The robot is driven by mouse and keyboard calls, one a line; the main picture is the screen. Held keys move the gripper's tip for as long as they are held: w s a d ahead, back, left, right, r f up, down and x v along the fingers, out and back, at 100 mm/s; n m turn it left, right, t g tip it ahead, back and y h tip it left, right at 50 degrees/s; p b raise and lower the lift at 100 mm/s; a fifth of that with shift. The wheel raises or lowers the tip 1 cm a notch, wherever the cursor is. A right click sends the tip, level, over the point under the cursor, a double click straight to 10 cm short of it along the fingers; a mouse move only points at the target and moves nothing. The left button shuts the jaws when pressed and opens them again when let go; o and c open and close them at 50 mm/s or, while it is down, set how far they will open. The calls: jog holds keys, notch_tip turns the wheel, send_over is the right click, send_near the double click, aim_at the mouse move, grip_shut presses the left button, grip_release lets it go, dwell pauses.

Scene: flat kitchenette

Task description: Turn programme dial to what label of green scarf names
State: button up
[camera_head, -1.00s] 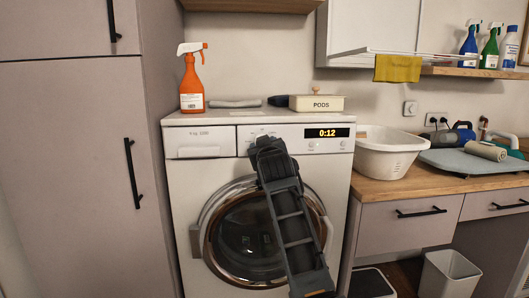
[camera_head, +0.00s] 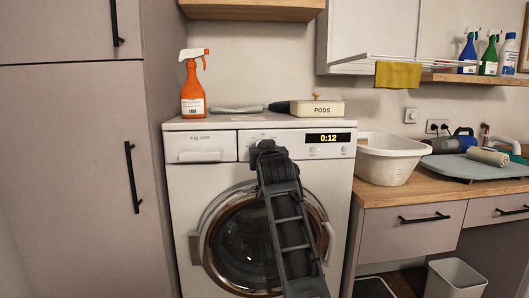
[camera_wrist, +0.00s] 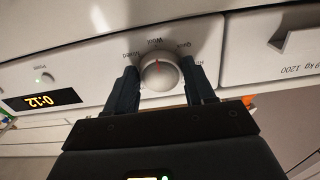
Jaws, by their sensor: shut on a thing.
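The programme dial (camera_wrist: 161,72) is a round light-grey knob with a red pointer mark in the wrist view. Small labels arc around it; "Wool" is beside the red mark, with others to both sides that are hard to read. My gripper (camera_wrist: 162,82) has one finger on each side of the dial and is shut on it. In the head view my gripper (camera_head: 263,150) is at the washing machine's (camera_head: 185,190) front panel and hides the dial. The display (camera_head: 327,138) reads 0:12. No green scarf can be made out.
On the machine top stand an orange spray bottle (camera_head: 193,88), a folded grey cloth (camera_head: 237,109) and a PODS box (camera_head: 318,108). A white basin (camera_head: 388,160) is on the counter to the right. A mustard cloth (camera_head: 397,75) hangs from a rack.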

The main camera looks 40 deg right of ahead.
jog(key=shift+f, duration=0.1)
jog(key=o, duration=1)
jog(key=v, duration=0.7)
jog(key=shift+s+a, duration=0.2)
jog(key=shift+s, duration=0.1)
